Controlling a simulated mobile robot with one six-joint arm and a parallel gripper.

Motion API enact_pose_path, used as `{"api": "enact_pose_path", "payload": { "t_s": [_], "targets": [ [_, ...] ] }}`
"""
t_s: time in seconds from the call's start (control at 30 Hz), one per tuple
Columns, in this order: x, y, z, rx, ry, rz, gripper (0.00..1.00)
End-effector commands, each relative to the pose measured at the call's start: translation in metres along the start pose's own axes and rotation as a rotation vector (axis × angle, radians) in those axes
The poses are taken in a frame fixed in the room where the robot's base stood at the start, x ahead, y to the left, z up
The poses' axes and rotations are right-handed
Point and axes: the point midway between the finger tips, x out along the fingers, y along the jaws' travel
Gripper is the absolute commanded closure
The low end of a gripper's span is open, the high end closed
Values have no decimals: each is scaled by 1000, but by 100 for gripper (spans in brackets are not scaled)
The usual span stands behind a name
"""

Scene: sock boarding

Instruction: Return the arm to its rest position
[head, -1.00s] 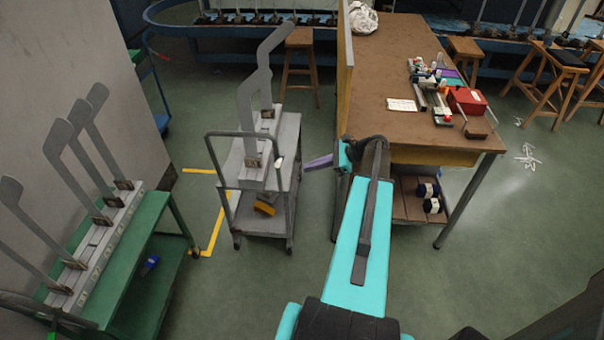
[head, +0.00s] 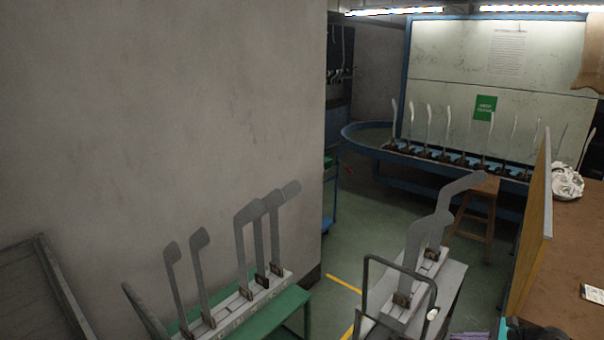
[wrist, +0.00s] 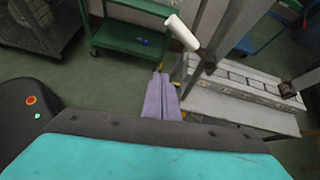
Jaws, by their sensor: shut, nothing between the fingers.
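My gripper (wrist: 161,88) shows in the wrist view as two purple fingers lying together, shut with nothing between them. It points toward the floor gap beside the grey cart (wrist: 230,108), whose rail of board mounts is just to the right. A white knob-like piece (wrist: 182,32) on a bar is close beyond the fingertips, to the right. In the head view only a sliver of the purple fingers (head: 469,336) shows at the bottom edge, right of the grey cart (head: 446,290). Most of my arm is out of that view.
The green cart (head: 292,300) with several grey sock boards stands left by the wall. Two tall boards (head: 427,232) stand on the grey cart. The brown table (head: 568,275) and its upright panel (head: 530,235) are at right. Green floor (head: 380,225) is open behind the carts.

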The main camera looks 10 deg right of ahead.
Motion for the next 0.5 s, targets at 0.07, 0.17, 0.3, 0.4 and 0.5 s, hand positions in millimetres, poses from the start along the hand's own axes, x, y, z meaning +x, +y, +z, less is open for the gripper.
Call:
{"api": "enact_pose_path", "payload": {
  "t_s": [0.07, 0.17, 0.3, 0.4, 0.5],
  "targets": [
    [28, 17, -1, -40, 23, 46, 100],
    [62, 40, -4, -104, 56, 110, 100],
    [108, 76, -9, -208, 104, 209, 100],
    [137, 104, -14, -285, 133, 283, 100],
    [164, 133, -18, -365, 161, 359, 100]
  ]
}}
